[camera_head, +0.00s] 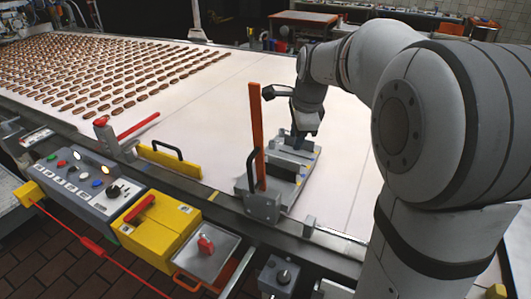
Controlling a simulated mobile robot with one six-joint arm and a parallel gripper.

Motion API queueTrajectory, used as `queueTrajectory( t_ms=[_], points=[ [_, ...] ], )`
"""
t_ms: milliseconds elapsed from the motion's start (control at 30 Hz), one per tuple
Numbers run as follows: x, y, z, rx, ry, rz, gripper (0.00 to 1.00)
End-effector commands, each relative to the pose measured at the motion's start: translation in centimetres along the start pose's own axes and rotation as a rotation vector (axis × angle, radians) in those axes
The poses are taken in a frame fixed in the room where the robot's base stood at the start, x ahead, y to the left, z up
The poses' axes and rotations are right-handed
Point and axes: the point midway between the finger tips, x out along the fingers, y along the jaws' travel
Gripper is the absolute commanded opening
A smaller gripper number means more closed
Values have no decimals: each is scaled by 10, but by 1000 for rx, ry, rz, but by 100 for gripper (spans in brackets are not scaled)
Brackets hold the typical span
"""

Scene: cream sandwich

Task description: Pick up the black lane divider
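My gripper (299,139) points down at the far end of a grey metal fixture (305,158) on the white belt. It is small and dark here, and I cannot see whether its fingers are apart or whether it touches anything. A black block (286,170) lies in the fixture, just in front of my gripper; it may be the black lane divider, but I cannot tell for sure. An upright orange bar (257,135) stands at the fixture's left side and hides part of it.
Rows of brown oval biscuits (105,70) cover the belt's far left. A yellow plate (170,160) with a black handle and a red bar (138,126) lie near the belt's front edge. A control panel (85,185) and yellow box (155,225) stand in front. The middle belt is clear.

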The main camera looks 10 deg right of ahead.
Motion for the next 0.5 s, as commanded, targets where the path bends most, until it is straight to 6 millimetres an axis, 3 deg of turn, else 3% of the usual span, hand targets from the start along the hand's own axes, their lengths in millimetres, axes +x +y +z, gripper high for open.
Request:
queueTrajectory(
  t_ms=[200, 500],
  points=[
    [55, -28, 16, 368, 74, 176, 30],
    [90, -35, 26, 574, 152, 247, 30]
  ],
)
